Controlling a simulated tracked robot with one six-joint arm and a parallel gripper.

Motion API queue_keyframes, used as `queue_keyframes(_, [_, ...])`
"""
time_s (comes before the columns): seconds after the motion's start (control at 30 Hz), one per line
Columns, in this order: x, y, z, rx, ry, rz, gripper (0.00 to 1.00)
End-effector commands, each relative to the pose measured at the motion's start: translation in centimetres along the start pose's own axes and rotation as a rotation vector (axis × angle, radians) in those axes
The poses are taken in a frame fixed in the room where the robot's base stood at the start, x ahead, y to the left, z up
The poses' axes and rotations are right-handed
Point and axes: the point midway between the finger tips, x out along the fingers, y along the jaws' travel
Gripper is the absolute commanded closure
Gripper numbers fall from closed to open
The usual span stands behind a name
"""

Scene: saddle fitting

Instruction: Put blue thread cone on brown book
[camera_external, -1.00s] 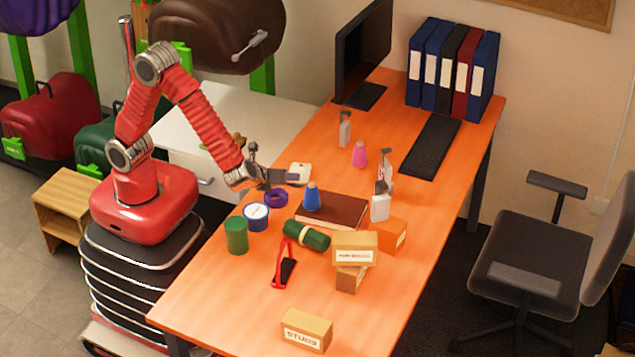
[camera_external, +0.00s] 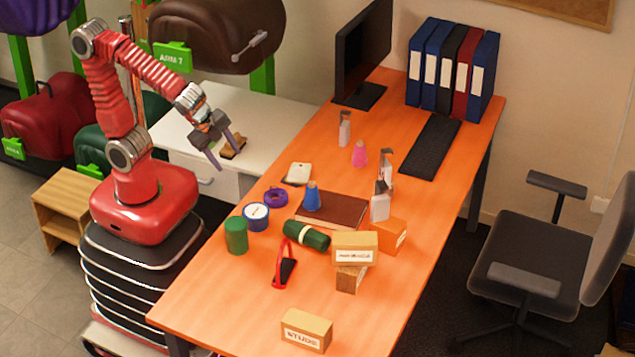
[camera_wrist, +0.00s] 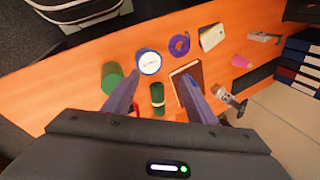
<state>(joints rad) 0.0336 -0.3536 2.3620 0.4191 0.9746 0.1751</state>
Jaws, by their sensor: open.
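The blue thread cone (camera_external: 312,199) stands upright on the left end of the brown book (camera_external: 342,209) in the external view. The book lies flat on the orange desk and also shows in the wrist view (camera_wrist: 181,72), partly covered by a finger. I cannot make out the cone in the wrist view; the right finger may hide it. My gripper (camera_external: 230,158) is open and empty, raised to the upper left of the cone and well apart from it. Its spread fingers also show in the wrist view (camera_wrist: 160,78).
Left of the book are a purple tape roll (camera_external: 276,197), a blue-and-white can (camera_external: 256,216) and a green can (camera_external: 236,235). A dark green roll (camera_external: 306,235) and boxes (camera_external: 355,247) lie in front. Bottles (camera_external: 380,204) stand right of it. The front-left desk is clear.

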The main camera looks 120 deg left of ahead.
Motion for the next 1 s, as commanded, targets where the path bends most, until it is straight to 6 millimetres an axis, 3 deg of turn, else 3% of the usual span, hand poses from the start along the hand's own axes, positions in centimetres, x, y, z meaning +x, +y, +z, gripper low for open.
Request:
queue_keyframes(0.53, [-7.0, 5.9, 1.4, -0.458, 0.323, 0.240, 0.48])
queue_keyframes(1.0, [-7.5, 6.5, 1.4, -0.496, 0.348, 0.267, 0.48])
